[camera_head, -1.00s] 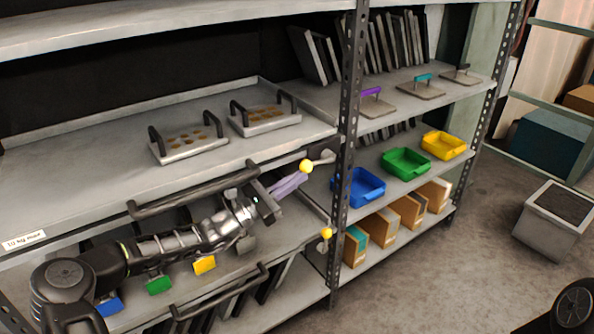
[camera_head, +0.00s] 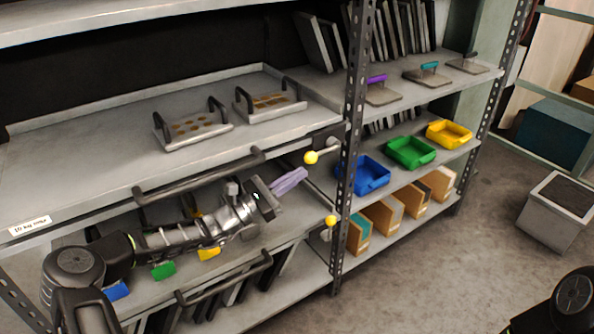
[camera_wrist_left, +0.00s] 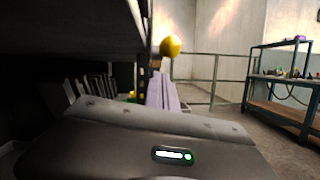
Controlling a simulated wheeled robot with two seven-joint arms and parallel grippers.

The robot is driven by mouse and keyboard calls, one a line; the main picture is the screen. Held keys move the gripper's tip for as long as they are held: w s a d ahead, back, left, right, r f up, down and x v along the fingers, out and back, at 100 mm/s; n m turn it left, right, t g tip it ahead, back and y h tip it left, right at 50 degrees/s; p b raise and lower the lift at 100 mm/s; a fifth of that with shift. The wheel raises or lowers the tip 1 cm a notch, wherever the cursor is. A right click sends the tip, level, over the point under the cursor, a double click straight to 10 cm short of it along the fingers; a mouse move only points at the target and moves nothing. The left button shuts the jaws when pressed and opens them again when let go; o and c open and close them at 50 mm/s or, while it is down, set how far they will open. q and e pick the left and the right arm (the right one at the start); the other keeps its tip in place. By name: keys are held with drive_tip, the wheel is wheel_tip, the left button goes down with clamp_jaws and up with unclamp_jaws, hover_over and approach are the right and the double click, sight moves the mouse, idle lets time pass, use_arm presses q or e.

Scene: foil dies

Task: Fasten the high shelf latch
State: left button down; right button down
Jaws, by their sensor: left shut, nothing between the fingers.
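The high shelf latch is a short grey lever with a yellow ball knob (camera_head: 311,157), at the right front end of the upper sliding shelf (camera_head: 80,176), beside the perforated post. The lever points out from the post to the left and front. My left gripper (camera_head: 304,172) has its pale purple fingers shut and empty, just below and left of the knob, with a small gap. In the left wrist view the knob (camera_wrist_left: 171,46) stands above and slightly right of the fingers (camera_wrist_left: 160,90). My right gripper is not in view.
A lower yellow knob (camera_head: 331,221) sits on the same post (camera_head: 350,130). A dark handle bar (camera_head: 200,178) runs along the upper shelf's front edge, over my left arm. Two trays with handles (camera_head: 192,128) (camera_head: 270,103) stand on that shelf. Blue, green and yellow bins stand right.

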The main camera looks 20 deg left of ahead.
use_arm(q)
drive_tip(key=r+p+v, duration=0.1)
drive_tip(key=v, duration=0.8)
drive_tip(key=shift+s+a+r, duration=0.25)
drive_tip(key=shift+s+a, duration=0.05)
drive_tip(key=shift+s, duration=0.05)
